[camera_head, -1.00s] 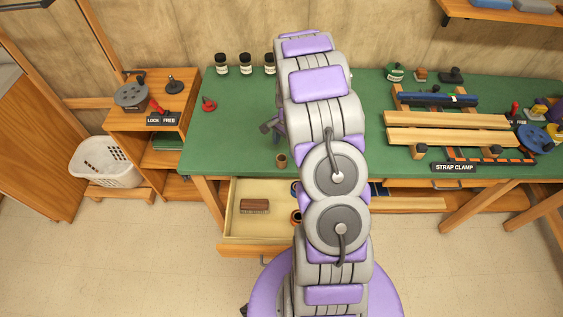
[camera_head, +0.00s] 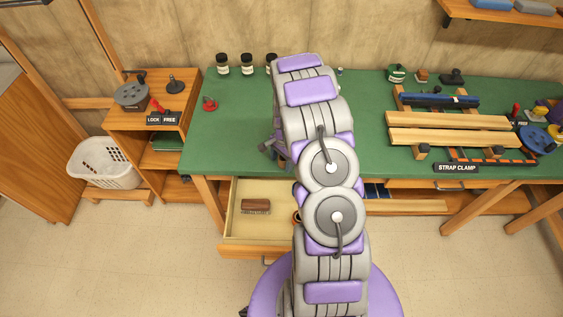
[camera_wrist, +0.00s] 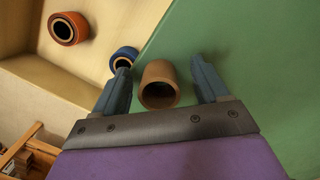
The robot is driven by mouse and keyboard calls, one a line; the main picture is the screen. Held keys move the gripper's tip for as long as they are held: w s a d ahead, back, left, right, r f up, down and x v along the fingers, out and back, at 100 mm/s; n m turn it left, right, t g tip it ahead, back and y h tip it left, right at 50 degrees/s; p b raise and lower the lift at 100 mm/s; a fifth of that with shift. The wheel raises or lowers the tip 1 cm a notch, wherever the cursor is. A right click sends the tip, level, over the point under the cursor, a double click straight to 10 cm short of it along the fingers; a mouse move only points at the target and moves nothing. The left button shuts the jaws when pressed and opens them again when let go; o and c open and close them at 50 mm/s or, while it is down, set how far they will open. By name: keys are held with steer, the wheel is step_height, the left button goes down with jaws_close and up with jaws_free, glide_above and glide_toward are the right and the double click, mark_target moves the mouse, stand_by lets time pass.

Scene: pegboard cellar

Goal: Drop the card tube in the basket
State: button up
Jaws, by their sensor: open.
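The card tube (camera_wrist: 159,86) is a short brown cylinder with an open dark bore, at the edge of the green bench top in the wrist view. My gripper (camera_wrist: 160,61) is open, with one blue-grey finger on each side of the tube. Small gaps show between the fingers and the tube, so it is not clamped. In the head view my gripper (camera_head: 268,149) is small at the bench's front edge, partly behind my arm, and the tube is hidden there. The white basket (camera_head: 104,164) stands low at the left, beside the wooden side unit.
An open drawer (camera_head: 232,222) below the bench holds a brush (camera_head: 256,206), an orange-rimmed roll (camera_wrist: 68,28) and a blue roll (camera_wrist: 123,57). A side unit (camera_head: 185,117) with a lever box stands between bench and basket. Jars (camera_head: 222,65) stand at the back.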

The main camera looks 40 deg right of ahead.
steer(key=shift+d+f, duration=0.15)
steer(key=shift+d, duration=0.55)
steer(key=c, duration=0.6)
steer(key=shift+a, duration=0.55)
steer(key=c, duration=0.5)
steer(key=shift+d+r, duration=0.2)
steer(key=shift+r, duration=0.25)
steer(key=shift+d+r, duration=0.2)
steer(key=shift+r, duration=0.25)
steer(key=shift+c, duration=0.2)
step_height(320, 180, up, 2)
steer(key=shift+s+r+p, duration=0.1)
steer(key=shift+s+p, duration=0.05)
steer(key=shift+p, duration=0.4)
steer(key=s+r+p, duration=0.1)
steer(key=s, duration=1.4)
steer(key=shift+s+a+p, duration=0.35)
steer(key=shift+s+a, duration=0.05)
